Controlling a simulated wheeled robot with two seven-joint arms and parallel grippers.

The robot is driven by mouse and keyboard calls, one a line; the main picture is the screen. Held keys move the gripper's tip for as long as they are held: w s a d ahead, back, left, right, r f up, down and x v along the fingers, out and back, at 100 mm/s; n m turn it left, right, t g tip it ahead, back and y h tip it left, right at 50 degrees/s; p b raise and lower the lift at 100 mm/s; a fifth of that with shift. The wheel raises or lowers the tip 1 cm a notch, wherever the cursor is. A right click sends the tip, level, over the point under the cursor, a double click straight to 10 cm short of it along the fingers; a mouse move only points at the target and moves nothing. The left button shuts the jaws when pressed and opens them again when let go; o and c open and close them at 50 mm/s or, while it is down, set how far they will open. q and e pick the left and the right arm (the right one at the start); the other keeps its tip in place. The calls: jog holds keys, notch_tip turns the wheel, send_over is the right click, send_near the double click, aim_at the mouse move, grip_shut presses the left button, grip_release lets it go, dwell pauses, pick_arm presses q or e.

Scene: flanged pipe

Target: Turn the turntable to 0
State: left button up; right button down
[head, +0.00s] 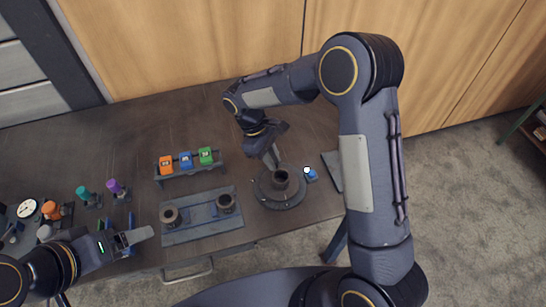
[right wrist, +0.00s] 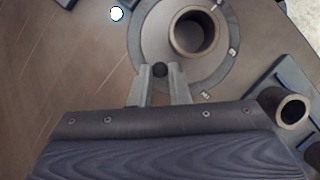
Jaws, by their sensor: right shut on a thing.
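A small black knob (right wrist: 160,69) sits at the disc's near edge. My right gripper (right wrist: 160,76) is shut on this knob; it also shows in the head view (head: 272,161) at the disc's far left side. My left gripper (head: 136,237) is over the table's front left; its finger gap is unclear.
A plate with two pipe pieces (head: 200,234) lies left of the turntable. Behind it is a rack (head: 190,173) with orange, blue and green blocks. A white-topped blue part (head: 311,175) is close on the right. Teal and purple-topped items (head: 118,190) stand at left.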

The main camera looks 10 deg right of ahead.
dwell(0.4)
jog(key=c, duration=1.4)
grip_release()
jog(key=shift+o, duration=0.2)
jog(key=v, duration=0.8)
jog(key=shift+b, duration=0.4)
jog(key=shift+f, duration=0.1)
